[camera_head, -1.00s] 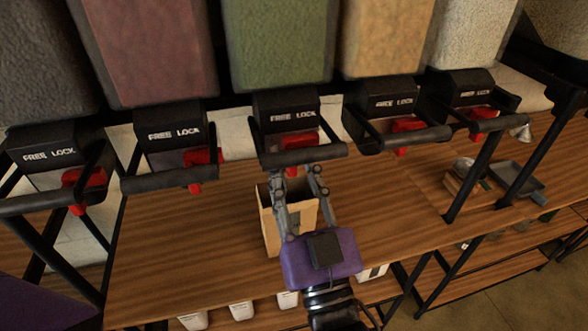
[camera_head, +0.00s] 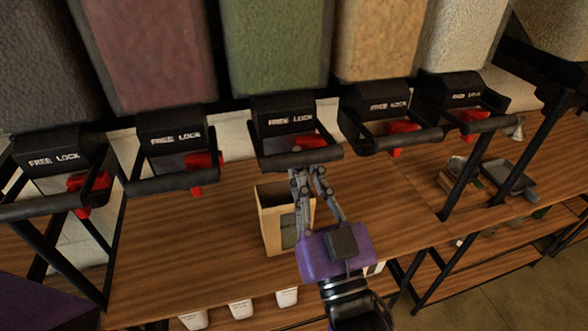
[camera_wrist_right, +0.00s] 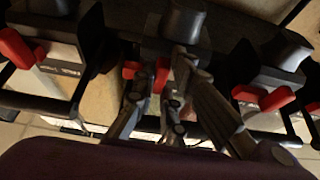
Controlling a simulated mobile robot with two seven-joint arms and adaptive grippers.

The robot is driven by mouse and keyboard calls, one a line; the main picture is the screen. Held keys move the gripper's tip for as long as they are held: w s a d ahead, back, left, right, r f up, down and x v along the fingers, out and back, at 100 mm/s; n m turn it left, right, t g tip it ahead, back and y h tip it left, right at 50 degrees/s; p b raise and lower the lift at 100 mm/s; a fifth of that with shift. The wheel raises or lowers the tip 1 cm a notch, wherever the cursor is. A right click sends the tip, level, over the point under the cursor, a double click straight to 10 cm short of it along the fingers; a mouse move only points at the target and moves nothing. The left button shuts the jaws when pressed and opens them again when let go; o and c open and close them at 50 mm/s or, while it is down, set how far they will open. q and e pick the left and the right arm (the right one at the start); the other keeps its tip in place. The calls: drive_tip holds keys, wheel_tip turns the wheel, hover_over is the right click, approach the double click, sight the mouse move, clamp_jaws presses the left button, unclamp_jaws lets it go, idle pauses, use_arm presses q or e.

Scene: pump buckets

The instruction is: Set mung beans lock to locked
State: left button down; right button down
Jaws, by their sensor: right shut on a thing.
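The mung bean dispenser is the middle one, with a green-filled hopper (camera_head: 276,45) above a black block marked FREE and LOCK (camera_head: 285,118). Its red lock lever (camera_head: 308,142) sits below the lettering, toward the LOCK side, behind a black bar handle (camera_head: 285,161). My right gripper (camera_head: 303,172) reaches up from below and is shut on the lever's lower part, which the fingers and handle mostly hide. In the right wrist view, red of this lever (camera_wrist_right: 161,77) shows between the fingers (camera_wrist_right: 160,84). My left gripper is not in view.
Similar dispensers with red levers stand on both sides, including one with a reddish hopper (camera_head: 160,50) and one with a tan hopper (camera_head: 380,40). An open cardboard box (camera_head: 273,233) stands below on the wooden shelf (camera_head: 190,240). Black frame posts rise at right.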

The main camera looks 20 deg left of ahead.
drive_tip(key=c, duration=1.8)
unclamp_jaws()
drive_tip(key=shift+w+d, duration=0.1)
drive_tip(key=shift+d, duration=0.1)
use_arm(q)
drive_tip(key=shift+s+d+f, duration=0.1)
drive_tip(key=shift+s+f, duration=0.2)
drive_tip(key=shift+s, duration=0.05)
use_arm(e)
drive_tip(key=v, duration=1.2)
